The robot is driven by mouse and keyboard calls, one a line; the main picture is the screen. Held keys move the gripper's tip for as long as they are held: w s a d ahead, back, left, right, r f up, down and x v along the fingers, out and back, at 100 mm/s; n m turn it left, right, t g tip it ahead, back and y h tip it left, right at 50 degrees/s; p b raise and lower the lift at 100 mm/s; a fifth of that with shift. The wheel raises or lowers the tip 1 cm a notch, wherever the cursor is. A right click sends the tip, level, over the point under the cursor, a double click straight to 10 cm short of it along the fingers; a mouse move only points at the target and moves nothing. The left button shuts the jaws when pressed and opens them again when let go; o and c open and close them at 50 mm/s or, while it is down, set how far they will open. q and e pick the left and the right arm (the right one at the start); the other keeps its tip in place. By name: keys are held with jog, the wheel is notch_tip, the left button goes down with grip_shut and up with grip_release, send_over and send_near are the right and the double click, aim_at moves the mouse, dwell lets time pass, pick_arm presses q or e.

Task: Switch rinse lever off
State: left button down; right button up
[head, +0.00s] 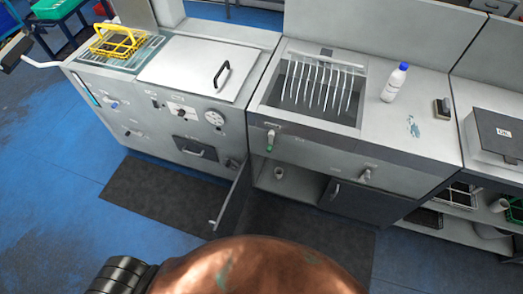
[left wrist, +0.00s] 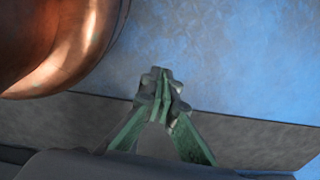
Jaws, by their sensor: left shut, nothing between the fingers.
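Two levers stick out from the front of the sink counter in the head view. A grey lever (head: 366,175) sits further right and points left and down. I cannot read which is labelled rinse. In the left wrist view my left gripper (left wrist: 163,88) is shut and empty, with its green fingers meeting over the floor and dark mat. It is away from both levers. My right gripper is not in view.
The sink (head: 312,90) holds a rack of several upright plates. A white bottle (head: 394,83) with a blue cap stands right of it. A cabinet door (head: 232,202) stands open below the counter. A yellow basket (head: 117,42) sits at the far left. A copper rounded body (head: 255,268) fills the bottom foreground.

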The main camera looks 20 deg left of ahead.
pick_arm(q)
jog(key=w+r+t+b, duration=0.1)
jog(key=w+r+b, duration=0.1)
jog(key=w+r, duration=1.1)
jog(key=w+r+n+t+b, duration=0.1)
jog(key=w+r, duration=0.2)
jog(key=r, duration=0.6)
jog(key=w+r+t+b, duration=0.1)
jog(key=w+r, duration=0.3)
jog(key=r, duration=0.5)
jog(key=w+d+r+n+t+h, duration=0.25)
jog(key=w+d, duration=0.25)
jog(key=w, duration=0.4)
jog(key=w+d+r+n+t+h, duration=0.2)
jog(key=w+d+r+t, duration=0.15)
jog(key=w, duration=0.65)
jog(key=w+r+n+t, duration=0.6)
jog(key=w+n, duration=0.1)
jog(key=w, duration=0.5)
jog(key=shift+a+r+t, duration=0.3)
jog(key=shift+a, duration=0.15)
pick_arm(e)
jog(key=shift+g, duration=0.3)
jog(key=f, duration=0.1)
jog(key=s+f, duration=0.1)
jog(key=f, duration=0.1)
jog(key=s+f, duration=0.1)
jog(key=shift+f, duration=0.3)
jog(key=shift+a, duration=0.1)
